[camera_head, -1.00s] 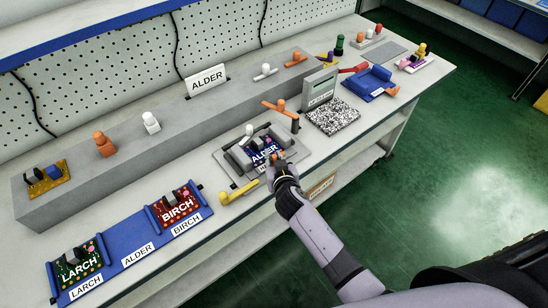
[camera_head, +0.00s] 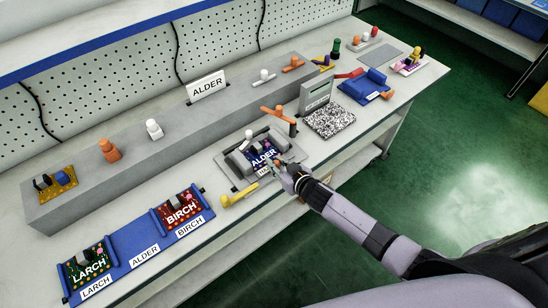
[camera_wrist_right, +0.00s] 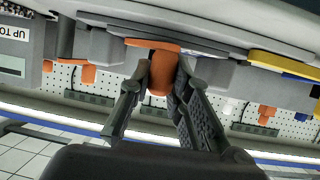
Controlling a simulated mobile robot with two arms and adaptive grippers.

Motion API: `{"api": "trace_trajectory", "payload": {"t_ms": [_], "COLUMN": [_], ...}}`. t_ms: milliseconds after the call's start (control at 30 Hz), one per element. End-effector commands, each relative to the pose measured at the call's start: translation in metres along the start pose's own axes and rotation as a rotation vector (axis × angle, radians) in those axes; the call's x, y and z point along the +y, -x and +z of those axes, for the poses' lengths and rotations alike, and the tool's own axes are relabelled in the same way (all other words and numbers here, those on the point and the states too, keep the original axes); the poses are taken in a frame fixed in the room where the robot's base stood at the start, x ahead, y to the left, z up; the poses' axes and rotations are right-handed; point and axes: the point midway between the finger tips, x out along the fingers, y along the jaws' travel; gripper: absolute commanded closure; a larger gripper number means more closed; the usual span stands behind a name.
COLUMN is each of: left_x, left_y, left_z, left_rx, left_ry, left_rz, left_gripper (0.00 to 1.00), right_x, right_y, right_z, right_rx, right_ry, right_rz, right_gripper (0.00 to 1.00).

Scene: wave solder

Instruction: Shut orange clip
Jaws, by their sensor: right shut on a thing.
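The fixture (camera_head: 235,170) on the bench holds the board marked ALDER (camera_head: 262,157). My right gripper (camera_head: 280,164) is at the fixture's front right edge. In the right wrist view its two fingers are closed around the tab of the orange clip (camera_wrist_right: 157,76), whose wider part lies against the grey fixture. In the head view the gripper mostly hides this clip. Another orange lever (camera_head: 275,110) shows behind the fixture, and a yellow handle (camera_head: 240,195) lies at its front left. My left gripper is not in view.
A blue rack (camera_head: 135,255) holds the LARCH (camera_head: 88,268) and BIRCH (camera_head: 181,211) boards. A grey display box (camera_head: 316,94) and a speckled pad (camera_head: 329,121) stand right of the fixture. A grey ledge (camera_head: 195,125) with small parts runs behind.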

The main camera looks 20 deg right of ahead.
Motion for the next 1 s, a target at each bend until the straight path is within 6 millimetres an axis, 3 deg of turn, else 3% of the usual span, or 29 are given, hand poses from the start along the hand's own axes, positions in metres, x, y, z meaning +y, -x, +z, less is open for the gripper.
{"api": "trace_trajectory", "payload": {"t_ms": [67, 267, 700, 1000], "left_x": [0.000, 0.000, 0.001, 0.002], "left_y": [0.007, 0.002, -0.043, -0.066], "left_z": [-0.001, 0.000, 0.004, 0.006], "left_rx": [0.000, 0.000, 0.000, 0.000], "left_ry": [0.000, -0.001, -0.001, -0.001], "left_rz": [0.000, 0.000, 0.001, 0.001], "left_gripper": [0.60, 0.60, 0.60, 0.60], "right_x": [0.007, 0.014, 0.022, 0.025], "right_y": [0.002, 0.003, 0.005, 0.006], "right_z": [-0.003, 0.001, 0.006, 0.005], "right_rx": [-0.001, 0.001, 0.003, 0.002], "right_ry": [0.044, 0.115, 0.255, 0.313], "right_rz": [-0.066, -0.240, -0.596, -0.748], "right_gripper": [1.00, 1.00, 1.00, 1.00]}}
